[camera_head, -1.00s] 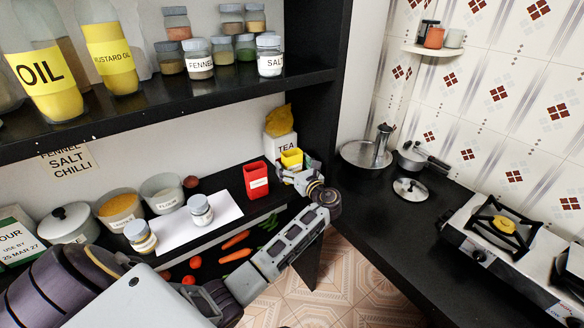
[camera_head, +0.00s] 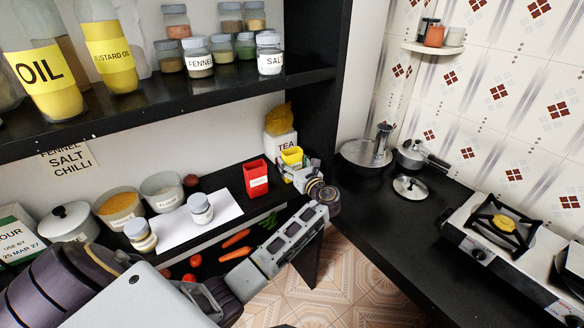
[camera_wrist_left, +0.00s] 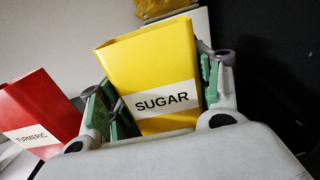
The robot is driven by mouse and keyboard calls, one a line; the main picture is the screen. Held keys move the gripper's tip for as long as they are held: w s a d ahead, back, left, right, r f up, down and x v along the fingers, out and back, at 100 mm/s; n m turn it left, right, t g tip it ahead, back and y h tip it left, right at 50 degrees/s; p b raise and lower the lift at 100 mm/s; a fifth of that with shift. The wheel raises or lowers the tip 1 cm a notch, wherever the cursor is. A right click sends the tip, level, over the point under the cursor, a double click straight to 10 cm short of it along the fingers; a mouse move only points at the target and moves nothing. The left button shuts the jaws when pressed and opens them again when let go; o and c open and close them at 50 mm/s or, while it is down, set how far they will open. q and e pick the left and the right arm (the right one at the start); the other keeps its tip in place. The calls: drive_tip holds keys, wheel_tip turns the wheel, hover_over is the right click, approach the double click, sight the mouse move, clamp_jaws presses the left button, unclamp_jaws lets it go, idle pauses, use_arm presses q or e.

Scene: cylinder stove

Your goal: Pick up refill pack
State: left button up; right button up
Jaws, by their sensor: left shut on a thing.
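The likely refill pack is a yellow open-topped pack labelled SUGAR (camera_wrist_left: 155,75), seen close in the left wrist view. It also shows in the head view (camera_head: 292,156) beside the red pack, in front of the TEA container. My left gripper (camera_wrist_left: 160,100) is shut on the yellow pack, with one finger on each side of it. In the head view the gripper (camera_head: 296,170) partly covers the pack's lower part. A red pack labelled TURMERIC (camera_wrist_left: 38,115) stands to the left, apart from the gripper; it is also in the head view (camera_head: 256,178). My right gripper is not in view.
A white TEA container (camera_head: 281,143) with a yellow bag on top stands behind. Jars and bowls, including a jar on a white sheet (camera_head: 201,209), stand left on the counter. A shelf (camera_head: 200,95) hangs above. A stove (camera_head: 510,230) stands right.

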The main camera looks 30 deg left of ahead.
use_arm(q)
wheel_tip(320, 180, up, 10)
drive_tip(key=shift+b, duration=0.3)
idle(0.6)
idle(0.8)
